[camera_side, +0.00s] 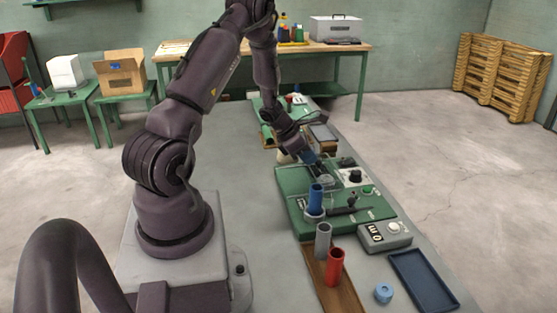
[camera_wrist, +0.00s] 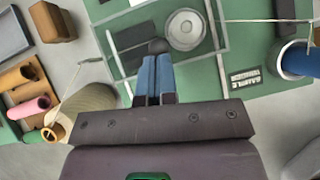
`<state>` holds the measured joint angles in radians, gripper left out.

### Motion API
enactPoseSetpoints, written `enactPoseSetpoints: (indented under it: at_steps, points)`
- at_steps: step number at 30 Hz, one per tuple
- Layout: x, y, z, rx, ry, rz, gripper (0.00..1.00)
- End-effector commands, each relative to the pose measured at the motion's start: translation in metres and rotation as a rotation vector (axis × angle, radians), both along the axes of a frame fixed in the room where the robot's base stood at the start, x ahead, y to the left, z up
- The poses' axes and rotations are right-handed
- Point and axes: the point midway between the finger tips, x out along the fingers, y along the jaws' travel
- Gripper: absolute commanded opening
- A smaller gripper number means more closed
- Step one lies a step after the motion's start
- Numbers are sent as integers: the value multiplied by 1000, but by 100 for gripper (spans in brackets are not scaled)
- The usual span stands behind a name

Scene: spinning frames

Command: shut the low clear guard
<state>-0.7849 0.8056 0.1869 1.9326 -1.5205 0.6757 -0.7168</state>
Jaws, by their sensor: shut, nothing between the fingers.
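The low clear guard shows in the wrist view as a see-through panel with pale edges (camera_wrist: 205,56), over the green machine bed (camera_wrist: 255,62) around a grey round disc (camera_wrist: 184,30). I cannot tell for sure whether it lies flat or is raised. My gripper (camera_wrist: 154,58) has its blue fingers together, with nothing between them. Its tips are at a small dark knob (camera_wrist: 157,46) by the guard's near side; whether they touch is unclear. In the side view my gripper (camera_side: 309,158) is low over the far left part of the green machine (camera_side: 290,208).
A blue spool (camera_side: 315,197) stands on the machine. Grey (camera_side: 323,240) and red (camera_side: 335,266) spools stand on a wooden board (camera_side: 318,272). A control box (camera_side: 385,236), blue ring (camera_side: 383,293) and navy tray (camera_side: 423,281) are near the front right. Coloured rolls (camera_wrist: 28,90) lie left in the wrist view.

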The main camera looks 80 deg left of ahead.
Motion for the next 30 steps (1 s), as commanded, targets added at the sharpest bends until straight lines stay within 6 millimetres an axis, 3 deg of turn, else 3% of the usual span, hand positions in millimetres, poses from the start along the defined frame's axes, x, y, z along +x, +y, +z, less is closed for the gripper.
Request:
enactPoseSetpoints:
  at_steps: [10, 17, 24, 30]
  points:
    - [3, -1, 1, -2, -8, -3, 0]
    - [-37, 7, 12, 0, -2, 5, 0]
    - [-70, 12, 58, 6, -4, 1, 0]
    - [-90, 15, 83, 3, -2, 1, 0]
